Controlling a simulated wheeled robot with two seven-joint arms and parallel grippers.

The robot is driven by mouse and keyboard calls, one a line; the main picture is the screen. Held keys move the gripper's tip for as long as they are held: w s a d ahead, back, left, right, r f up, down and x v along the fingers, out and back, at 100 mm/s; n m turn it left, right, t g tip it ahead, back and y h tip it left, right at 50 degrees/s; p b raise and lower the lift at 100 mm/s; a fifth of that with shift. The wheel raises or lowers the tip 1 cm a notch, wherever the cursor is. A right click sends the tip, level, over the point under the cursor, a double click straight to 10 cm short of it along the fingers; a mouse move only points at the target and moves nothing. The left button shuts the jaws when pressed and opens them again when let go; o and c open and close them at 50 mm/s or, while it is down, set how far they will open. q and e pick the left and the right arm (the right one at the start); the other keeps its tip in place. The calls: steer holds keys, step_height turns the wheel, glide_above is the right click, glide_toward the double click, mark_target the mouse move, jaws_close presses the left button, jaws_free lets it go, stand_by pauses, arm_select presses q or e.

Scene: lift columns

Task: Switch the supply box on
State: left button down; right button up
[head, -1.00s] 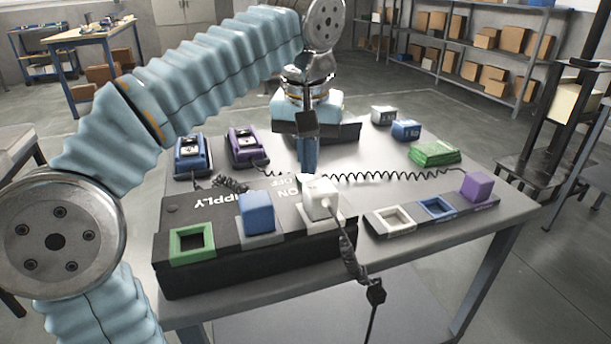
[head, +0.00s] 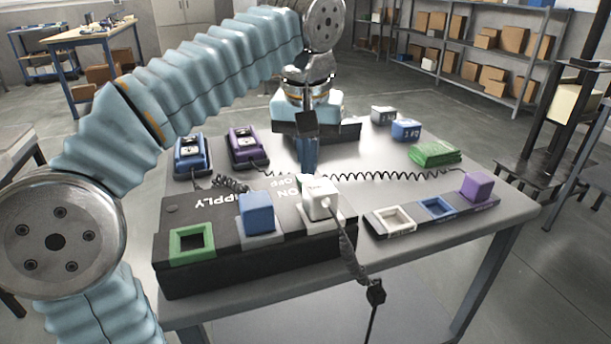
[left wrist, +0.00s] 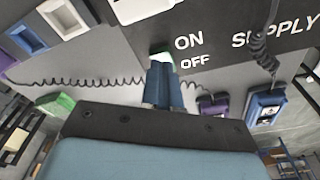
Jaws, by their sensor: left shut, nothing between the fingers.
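The dark supply box (head: 250,268) lies on the near part of the table, its top marked SUPPLY, ON and OFF. My left gripper (head: 307,172) is shut and empty, pointing down at the box's back edge beside the ON/OFF lettering. In the left wrist view the shut fingers (left wrist: 163,88) reach to a small pale, greenish switch (left wrist: 160,56) next to ON and OFF. The fingertips are at or very near it; touch and its tilt cannot be told. A blue plug (head: 257,212) and a white plug (head: 320,197) sit on the box; its green socket (head: 192,242) is empty.
Right of the box, a strip (head: 416,219) has empty white and blue sockets and a purple plug (head: 477,186). Blue (head: 192,156) and purple (head: 245,145) devices, coiled cords and a green block (head: 434,154) lie behind. A black cable (head: 356,265) hangs over the front edge.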

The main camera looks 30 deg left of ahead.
arm_select(q)
steer(key=shift+f+b, duration=0.65)
steer(key=shift+f, duration=0.2)
stand_by(0.7)
steer(key=shift+r, duration=0.1)
step_height(320, 180, up, 3)
steer(key=p, duration=0.3)
steer(key=shift+r, duration=1.9)
